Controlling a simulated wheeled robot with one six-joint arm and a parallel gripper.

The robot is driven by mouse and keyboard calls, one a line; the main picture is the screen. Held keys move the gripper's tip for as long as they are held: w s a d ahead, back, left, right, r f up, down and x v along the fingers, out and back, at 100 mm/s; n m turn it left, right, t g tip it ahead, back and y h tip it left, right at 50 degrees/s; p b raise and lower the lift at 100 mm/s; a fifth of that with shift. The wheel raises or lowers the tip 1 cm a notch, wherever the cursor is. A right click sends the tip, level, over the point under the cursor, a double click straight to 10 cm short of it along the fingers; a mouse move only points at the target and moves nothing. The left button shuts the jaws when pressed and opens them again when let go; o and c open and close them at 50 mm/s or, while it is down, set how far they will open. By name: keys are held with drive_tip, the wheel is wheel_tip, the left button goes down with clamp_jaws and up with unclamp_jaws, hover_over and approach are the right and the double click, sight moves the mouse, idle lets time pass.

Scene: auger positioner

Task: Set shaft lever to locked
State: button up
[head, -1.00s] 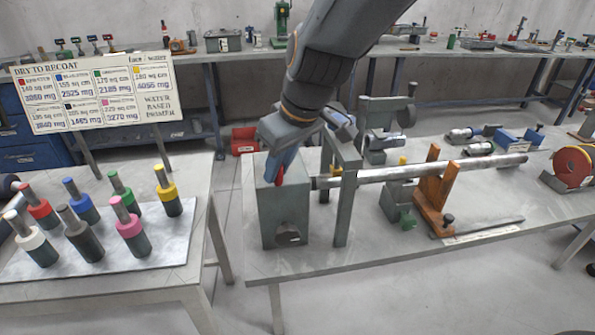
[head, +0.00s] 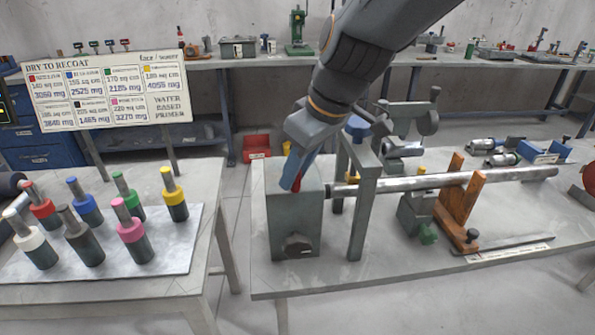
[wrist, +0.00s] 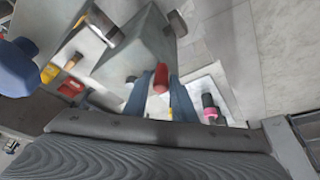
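The shaft lever shows as a red grip (head: 297,185) at the top of the grey box (head: 291,225) at the shaft's left end. My gripper (head: 293,178) points down at the lever from above, its blue fingers partly hiding it. In the wrist view the red grip (wrist: 161,77) lies between my gripper's two blue fingers (wrist: 161,90), with little or no gap at either side. Whether the fingers press on it is not clear. The lever's base and its locked mark are not visible. The long metal shaft (head: 410,186) runs right from the box.
A grey upright frame (head: 361,205) stands just right of the box. An orange-brown support (head: 459,208) carries the shaft. A table with colored-collar cylinders (head: 131,228) and a sign (head: 105,92) stand left, across a floor gap.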

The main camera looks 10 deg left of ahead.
drive_tip(key=shift+o, duration=1.1)
drive_tip(key=v, duration=0.7)
drive_tip(key=shift+d+r+b, duration=0.15)
drive_tip(key=shift+r+b, duration=0.15)
drive_tip(key=shift+s, duration=0.1)
